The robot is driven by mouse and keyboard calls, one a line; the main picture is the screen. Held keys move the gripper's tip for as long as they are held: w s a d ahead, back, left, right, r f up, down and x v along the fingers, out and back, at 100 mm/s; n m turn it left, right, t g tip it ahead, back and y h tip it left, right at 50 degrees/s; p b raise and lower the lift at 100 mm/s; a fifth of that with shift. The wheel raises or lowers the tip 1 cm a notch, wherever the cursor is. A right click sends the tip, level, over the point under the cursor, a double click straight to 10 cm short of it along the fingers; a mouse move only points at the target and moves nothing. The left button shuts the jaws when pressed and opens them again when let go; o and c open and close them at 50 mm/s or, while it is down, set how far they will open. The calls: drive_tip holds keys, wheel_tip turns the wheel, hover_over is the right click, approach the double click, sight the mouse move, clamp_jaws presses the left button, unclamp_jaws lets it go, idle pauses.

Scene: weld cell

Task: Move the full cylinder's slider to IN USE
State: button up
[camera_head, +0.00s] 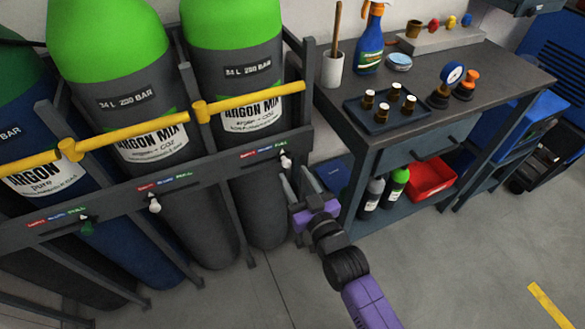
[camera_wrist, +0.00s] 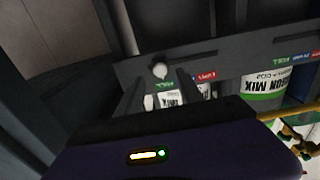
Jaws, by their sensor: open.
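Three gas cylinders stand in a grey rack with slider strips labelled red, blue and green. The right green-topped argon mix cylinder (camera_head: 236,85) has a pale slider knob (camera_head: 285,160) at the right end of its strip, by the green FULL label. In the wrist view this knob (camera_wrist: 160,70) sits beside the green label, at the left end of its slot. My gripper (camera_head: 298,183) is open and empty, just below and right of the knob. In the wrist view its fingertips (camera_wrist: 161,90) point at the strip, apart from the knob. The blue label there is hidden.
The middle cylinder's knob (camera_head: 154,205) is near its red label; the blue left cylinder's knob (camera_head: 87,227) is near its green label. Yellow bars (camera_head: 250,102) cross the cylinders. A workbench (camera_head: 460,85) stands close on the right. The floor in front is clear.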

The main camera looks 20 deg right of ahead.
sight(288, 165)
drive_tip(key=shift+w, duration=1.7)
clamp_jaws()
